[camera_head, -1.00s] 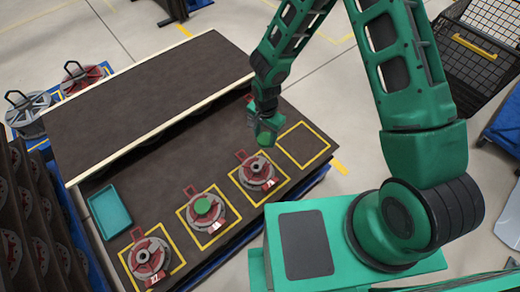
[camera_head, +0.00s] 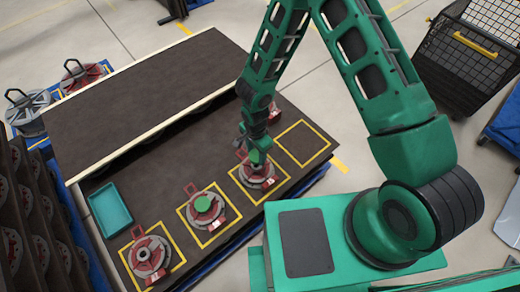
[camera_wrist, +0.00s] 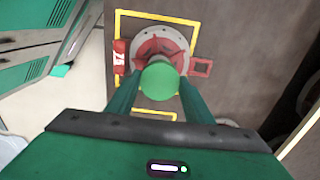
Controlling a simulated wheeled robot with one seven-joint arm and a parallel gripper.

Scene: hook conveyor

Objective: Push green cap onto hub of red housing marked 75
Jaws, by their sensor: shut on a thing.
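My gripper (camera_head: 257,158) is shut on a green cap (camera_wrist: 160,81), seen between the two fingers in the wrist view. It is over the right-hand red housing (camera_head: 260,180), in a yellow square on the dark table. In the wrist view this housing (camera_wrist: 178,38) has a grey flange, a white tag (camera_wrist: 119,59) and a handle loop (camera_wrist: 202,68). The tag's number is not readable. The cap hides the hub, and I cannot tell whether they touch. A middle housing (camera_head: 217,219) has a green cap (camera_head: 203,204) on it. A left housing (camera_head: 149,257) shows no cap.
An empty yellow square (camera_head: 303,143) lies to the right. A teal tray (camera_head: 110,210) is on the table's left. A raised dark conveyor (camera_head: 140,100) with a pale edge runs behind. A red part (camera_head: 274,112) stands behind my gripper. Racks of discs (camera_head: 40,220) are at far left.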

